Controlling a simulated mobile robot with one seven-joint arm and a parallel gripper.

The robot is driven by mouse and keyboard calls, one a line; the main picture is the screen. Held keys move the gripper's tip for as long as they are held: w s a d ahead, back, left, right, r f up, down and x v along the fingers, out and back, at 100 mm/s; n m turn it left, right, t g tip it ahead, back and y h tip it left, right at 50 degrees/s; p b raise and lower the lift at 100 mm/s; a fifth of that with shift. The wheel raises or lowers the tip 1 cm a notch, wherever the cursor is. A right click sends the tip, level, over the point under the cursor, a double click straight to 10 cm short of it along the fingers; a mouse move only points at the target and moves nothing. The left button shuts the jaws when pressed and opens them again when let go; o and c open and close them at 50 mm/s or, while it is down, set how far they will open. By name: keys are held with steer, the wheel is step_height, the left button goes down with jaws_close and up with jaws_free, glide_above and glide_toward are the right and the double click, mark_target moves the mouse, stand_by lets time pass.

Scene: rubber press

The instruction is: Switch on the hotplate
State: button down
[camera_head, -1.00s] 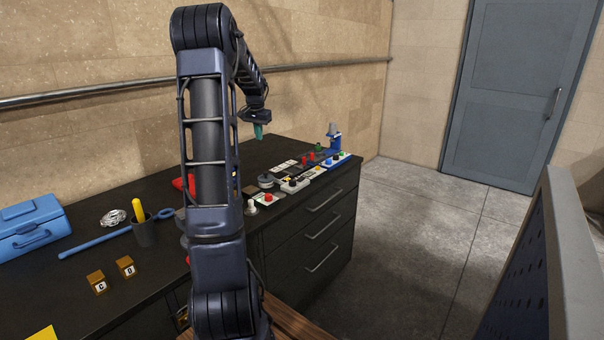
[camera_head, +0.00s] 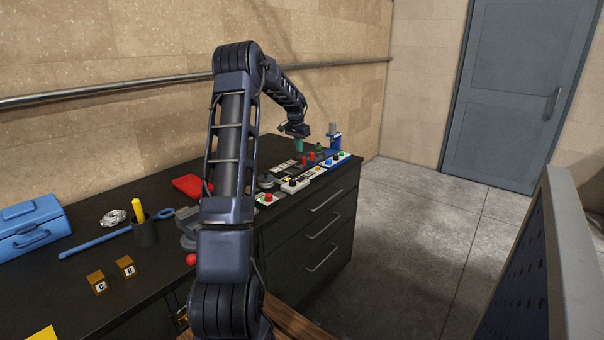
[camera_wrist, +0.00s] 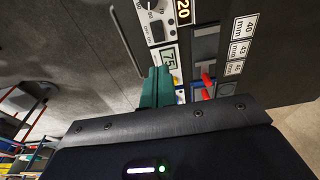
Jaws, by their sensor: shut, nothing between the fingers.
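My gripper (camera_head: 298,146) has teal fingers that are closed with nothing between them. It hangs above the far part of the dark bench, over a row of control boxes. The closed fingers also show in the wrist view (camera_wrist: 157,88), over a light panel with a dial (camera_wrist: 156,8) and a display reading about 75 (camera_wrist: 170,57). The boxes include a white one with a red button (camera_head: 268,198) and a white one with dark knobs (camera_head: 293,186). I cannot tell which of these belongs to the hotplate. The fingers hide part of the panel.
Red levers (camera_wrist: 207,82) and a strip of mm labels (camera_wrist: 240,45) lie right of the fingers. A blue device (camera_head: 334,137) stands at the bench's far end. A red item (camera_head: 187,185), a pen cup (camera_head: 145,231) and a blue toolbox (camera_head: 32,228) stand nearer.

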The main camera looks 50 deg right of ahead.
mark_target(303, 177)
steer(key=shift+f, duration=0.1)
steer(key=f, duration=0.4)
steer(key=d+f, duration=0.1)
steer(key=f, duration=0.4)
steer(key=d+f, duration=0.1)
steer(key=f, duration=0.3)
steer(key=shift+f, duration=0.35)
steer(key=shift+d, duration=0.1)
